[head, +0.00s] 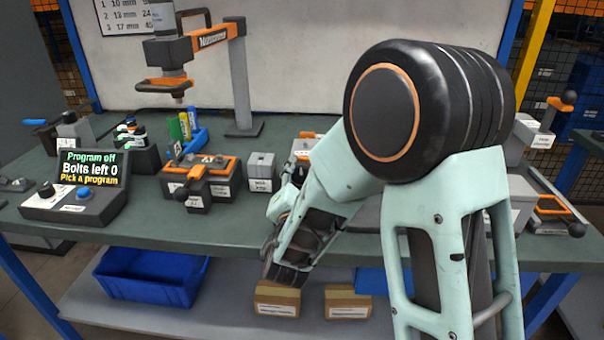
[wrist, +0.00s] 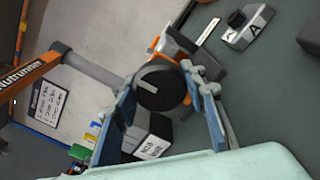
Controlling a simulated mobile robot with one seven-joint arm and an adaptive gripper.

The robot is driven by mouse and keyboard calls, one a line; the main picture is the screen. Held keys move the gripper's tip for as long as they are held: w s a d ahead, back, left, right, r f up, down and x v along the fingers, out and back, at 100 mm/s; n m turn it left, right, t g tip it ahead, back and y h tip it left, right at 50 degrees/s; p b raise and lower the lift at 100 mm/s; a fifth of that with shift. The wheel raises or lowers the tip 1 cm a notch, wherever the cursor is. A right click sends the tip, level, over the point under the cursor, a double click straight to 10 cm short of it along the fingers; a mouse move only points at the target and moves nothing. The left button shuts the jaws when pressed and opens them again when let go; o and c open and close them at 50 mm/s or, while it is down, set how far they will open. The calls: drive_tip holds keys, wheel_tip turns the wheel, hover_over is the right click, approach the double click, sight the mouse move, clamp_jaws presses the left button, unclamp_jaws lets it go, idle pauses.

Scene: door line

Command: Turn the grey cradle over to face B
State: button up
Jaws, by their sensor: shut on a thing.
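In the wrist view my gripper (wrist: 165,105) has its two blue-grey fingers on either side of a round black knob (wrist: 160,85) with a pale pointer line. The fingers are shut on it. Behind the knob are an orange bracket (wrist: 167,47) and a dark grey body (wrist: 208,68), which may be the grey cradle; the knob and fingers hide much of it. I cannot read a face letter on it. In the head view my arm hides most of this spot; only an orange-topped, labelled edge (head: 303,147) shows beside it.
A grey block with a black knob and the letter A (wrist: 245,28) stands nearby in the wrist view. A labelled grey block (head: 262,170) and an orange-topped fixture (head: 203,178) stand left of my arm. The control box (head: 75,195) reads "Program off". A post (head: 240,80) rises behind.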

drive_tip(key=n+b, duration=0.1)
drive_tip(key=n, duration=0.2)
drive_tip(key=shift+f+n, duration=0.1)
drive_tip(key=shift+n, duration=0.2)
drive_tip(key=n, duration=0.4)
drive_tip(key=shift+n, duration=0.3)
drive_tip(key=n+p, duration=0.1)
drive_tip(key=n, duration=0.3)
drive_tip(key=shift+n, duration=0.3)
drive_tip(key=n+p, duration=0.2)
drive_tip(key=n, duration=0.2)
drive_tip(key=shift+r, duration=0.2)
drive_tip(key=n+p, duration=0.4)
drive_tip(key=n, duration=0.1)
drive_tip(key=shift+r, duration=0.1)
drive_tip(key=n+p, duration=0.4)
drive_tip(key=p, duration=0.1)
drive_tip(key=shift+n, duration=0.3)
drive_tip(key=n+p, duration=0.4)
drive_tip(key=p, duration=0.2)
drive_tip(key=shift+r, duration=0.1)
drive_tip(key=n+p, duration=0.4)
drive_tip(key=n, duration=0.1)
drive_tip(key=shift+f+p, duration=0.2)
drive_tip(key=shift+p, duration=0.2)
